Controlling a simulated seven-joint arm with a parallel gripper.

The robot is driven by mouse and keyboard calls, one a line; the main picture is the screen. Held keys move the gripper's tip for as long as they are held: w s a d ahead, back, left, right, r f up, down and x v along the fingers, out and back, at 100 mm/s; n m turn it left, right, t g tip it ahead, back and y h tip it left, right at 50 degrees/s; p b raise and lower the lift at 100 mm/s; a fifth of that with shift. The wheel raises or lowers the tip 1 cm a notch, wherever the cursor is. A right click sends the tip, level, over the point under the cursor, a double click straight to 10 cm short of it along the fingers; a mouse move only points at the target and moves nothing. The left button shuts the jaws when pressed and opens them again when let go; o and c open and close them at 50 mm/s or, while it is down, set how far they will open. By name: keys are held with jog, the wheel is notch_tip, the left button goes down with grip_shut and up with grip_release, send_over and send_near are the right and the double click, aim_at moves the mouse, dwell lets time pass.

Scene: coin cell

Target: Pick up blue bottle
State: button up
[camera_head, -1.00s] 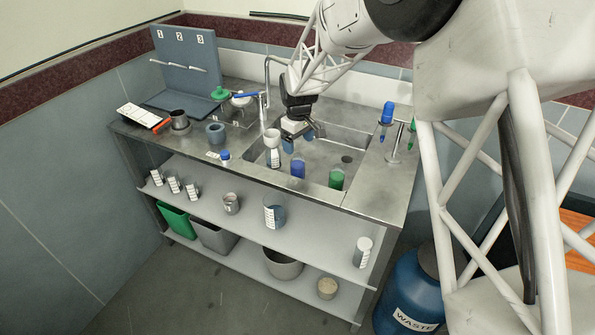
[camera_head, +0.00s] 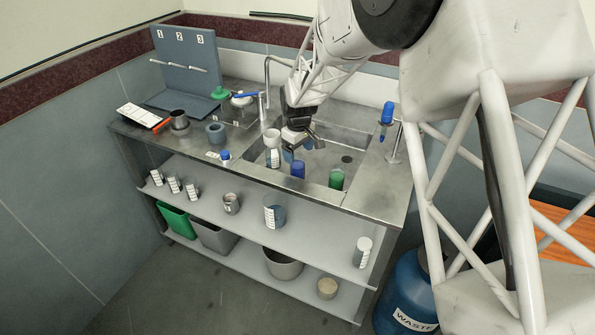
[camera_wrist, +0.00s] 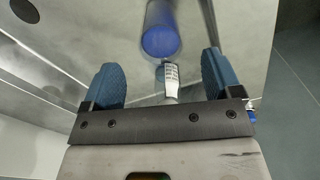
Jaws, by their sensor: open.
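The blue bottle (camera_head: 298,171) stands in the sink near its front wall, with the green bottle (camera_head: 336,178) to its right. My gripper (camera_head: 304,146) hangs over the sink, just above and behind the blue bottle in the head view. In the wrist view the blue bottle (camera_wrist: 161,38) shows its round blue end between and beyond the two blue fingertips. My gripper (camera_wrist: 160,65) is open there and nothing is held. The bottle and fingers appear apart.
A white-topped container with a printed scale (camera_head: 273,150) stands left of my gripper and also shows in the wrist view (camera_wrist: 171,82). A faucet (camera_head: 267,85) rises behind. A stand with a blue-topped item (camera_head: 387,113) is at the right of the counter.

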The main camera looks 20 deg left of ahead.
aim_at(298, 155)
jog(key=shift+f, duration=2.1)
jog(key=shift+c, duration=0.3)
jog(key=c, duration=1)
jog(key=shift+c, duration=0.2)
jog(key=shift+r, duration=0.45)
jog(key=shift+r, duration=4.5)
jog(key=shift+r, duration=0.1)
